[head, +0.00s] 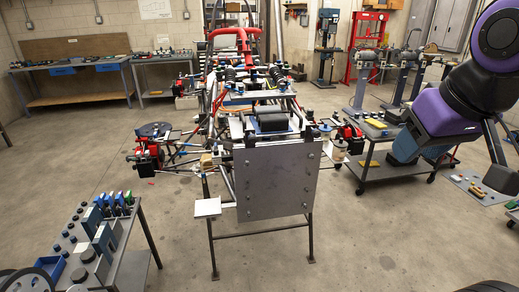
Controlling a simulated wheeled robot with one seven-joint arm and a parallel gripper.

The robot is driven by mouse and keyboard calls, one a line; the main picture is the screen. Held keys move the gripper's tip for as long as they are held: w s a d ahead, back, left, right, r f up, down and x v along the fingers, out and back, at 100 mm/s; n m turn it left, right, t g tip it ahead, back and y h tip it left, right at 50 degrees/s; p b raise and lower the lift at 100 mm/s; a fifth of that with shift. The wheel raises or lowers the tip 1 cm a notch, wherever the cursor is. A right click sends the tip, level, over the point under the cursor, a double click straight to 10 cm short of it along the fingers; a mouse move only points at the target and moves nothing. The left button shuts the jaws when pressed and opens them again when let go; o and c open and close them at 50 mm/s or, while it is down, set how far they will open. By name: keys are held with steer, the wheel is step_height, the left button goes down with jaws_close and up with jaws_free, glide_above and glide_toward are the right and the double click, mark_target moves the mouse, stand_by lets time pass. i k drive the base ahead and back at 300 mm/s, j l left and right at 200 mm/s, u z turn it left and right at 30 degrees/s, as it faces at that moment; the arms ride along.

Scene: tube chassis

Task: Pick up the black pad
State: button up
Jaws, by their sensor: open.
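A dark, flat-topped block (271,122), which looks like the black pad, lies on the top front of the tube chassis, just behind the upper edge of the grey metal plate (275,178). My gripper (436,141) is at the right, at the end of my purple and black arm. It is open and hangs well to the right of the chassis, apart from the pad. Its fingertips are hard to make out against the cart behind it. Nothing shows between the jaws.
A tool cart (122,262) stands at the front left, and another cart (377,181) is at the right behind my gripper. Workbenches (75,66) line the back left wall. The floor (385,235) in front and to the right of the chassis is clear.

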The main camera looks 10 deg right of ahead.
mark_target(270, 122)
steer(key=i+z, duration=0.2)
steer(key=i, duration=0.25)
steer(key=i+j+z, duration=0.15)
steer(key=i, duration=0.25)
steer(key=i+j+z, duration=0.2)
steer(key=i, duration=0.25)
